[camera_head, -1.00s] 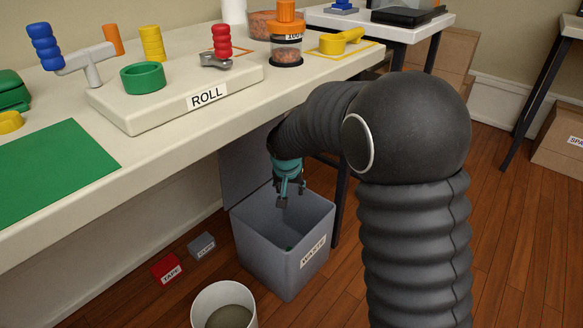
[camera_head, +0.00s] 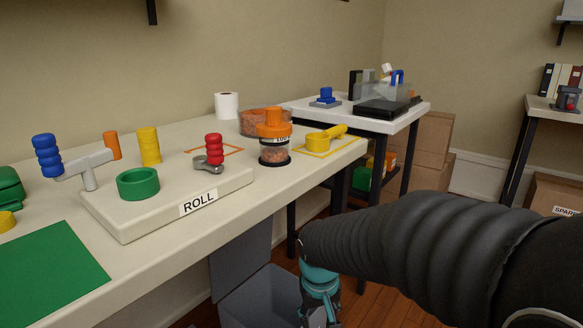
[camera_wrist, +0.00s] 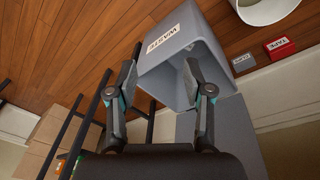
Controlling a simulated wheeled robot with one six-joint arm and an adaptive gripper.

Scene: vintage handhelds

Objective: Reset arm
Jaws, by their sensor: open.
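My gripper (camera_wrist: 157,75) is open and empty in the wrist view, its two fingers spread apart with the grey waste bin (camera_wrist: 208,40) beyond them. In the head view my gripper (camera_head: 322,312) hangs at the lower edge of the picture, in front of the long table; its fingertips are cut off there. The waste bin (camera_head: 262,300) is just left of it and partly out of the picture. My dark sleeved arm reaches in from the right.
The long table (camera_head: 190,220) holds a board marked ROLL (camera_head: 130,222), a green mat (camera_head: 45,270), a lidded jar (camera_head: 274,140) and a yellow scoop (camera_head: 320,140). A side table (camera_head: 420,112) stands behind. In the wrist view, a white bucket (camera_wrist: 262,12) and small boxes (camera_wrist: 279,47) lie beyond the bin.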

